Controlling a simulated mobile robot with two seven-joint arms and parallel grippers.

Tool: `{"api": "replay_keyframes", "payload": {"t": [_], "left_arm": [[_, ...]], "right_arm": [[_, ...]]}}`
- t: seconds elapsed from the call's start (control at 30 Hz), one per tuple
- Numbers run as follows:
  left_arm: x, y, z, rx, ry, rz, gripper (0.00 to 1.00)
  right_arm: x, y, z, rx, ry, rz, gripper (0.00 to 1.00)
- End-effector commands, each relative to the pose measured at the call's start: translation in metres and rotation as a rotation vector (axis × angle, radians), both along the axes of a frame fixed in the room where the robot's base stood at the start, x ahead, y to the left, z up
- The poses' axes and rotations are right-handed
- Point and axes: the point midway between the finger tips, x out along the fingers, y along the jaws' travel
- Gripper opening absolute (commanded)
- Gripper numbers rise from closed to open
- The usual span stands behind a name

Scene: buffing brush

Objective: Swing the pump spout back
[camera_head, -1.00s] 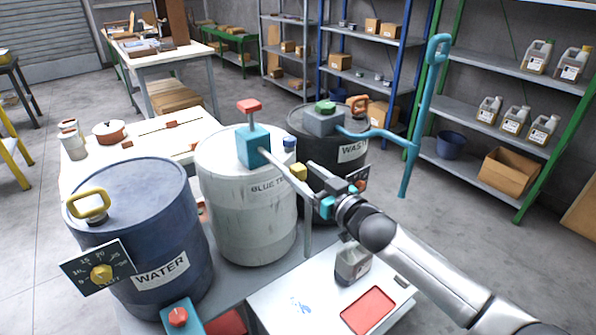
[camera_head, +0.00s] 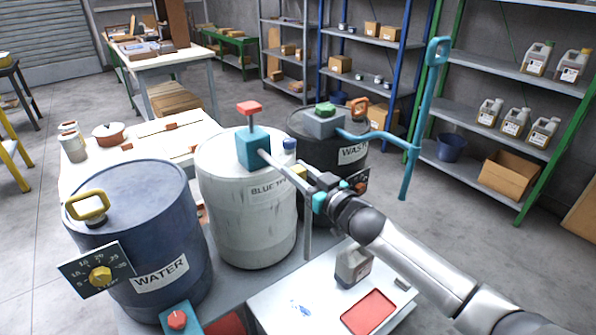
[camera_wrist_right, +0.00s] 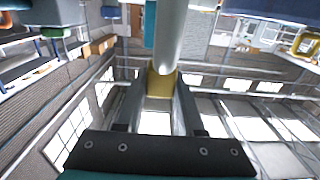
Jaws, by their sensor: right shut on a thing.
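The pump stands on top of the white drum (camera_head: 247,215), with a teal body (camera_head: 253,148) and a red knob (camera_head: 249,107). Its grey spout (camera_head: 277,164) slopes from the body down to the right, ending near a yellow band (camera_head: 299,171). My right gripper (camera_head: 308,177) reaches in from the lower right and is shut on the spout at its outer end. In the right wrist view, the gripper's fingers (camera_wrist_right: 160,88) stand on either side of the yellow band, under the grey tube (camera_wrist_right: 171,35). The spout's tip is partly hidden by the fingers. My left gripper is not in view.
A blue water drum (camera_head: 135,220) stands left, with a dial plate (camera_head: 97,270). A dark waste drum (camera_head: 335,150) with a teal crank pipe (camera_head: 412,165) stands close behind my right gripper. A white tabletop (camera_head: 290,295) holding a grey jug (camera_head: 353,262) and red tray (camera_head: 369,310) lies below the arm.

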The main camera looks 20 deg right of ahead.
Motion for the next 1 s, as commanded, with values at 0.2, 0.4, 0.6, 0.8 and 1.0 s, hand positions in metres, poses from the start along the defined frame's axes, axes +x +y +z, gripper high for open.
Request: {"api": "replay_keyframes", "payload": {"t": [0.2, 0.4, 0.6, 0.8, 1.0], "left_arm": [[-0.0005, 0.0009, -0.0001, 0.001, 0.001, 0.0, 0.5], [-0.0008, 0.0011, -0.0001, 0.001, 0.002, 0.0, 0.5], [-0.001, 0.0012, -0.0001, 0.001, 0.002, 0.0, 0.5], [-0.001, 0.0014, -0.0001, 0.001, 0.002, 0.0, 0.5], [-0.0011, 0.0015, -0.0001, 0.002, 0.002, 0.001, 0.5]], "right_arm": [[-0.0002, -0.0002, -0.0001, 0.0, 0.0, 0.0, 0.03], [-0.0002, -0.0002, -0.0002, 0.0, 0.0, 0.0, 0.0], [-0.0002, -0.0002, -0.0002, 0.0, 0.0, 0.0, 0.0], [-0.0002, -0.0002, -0.0003, 0.0, 0.001, 0.0, 0.0], [-0.0002, -0.0002, -0.0004, 0.0, 0.001, 0.0, 0.0]]}}
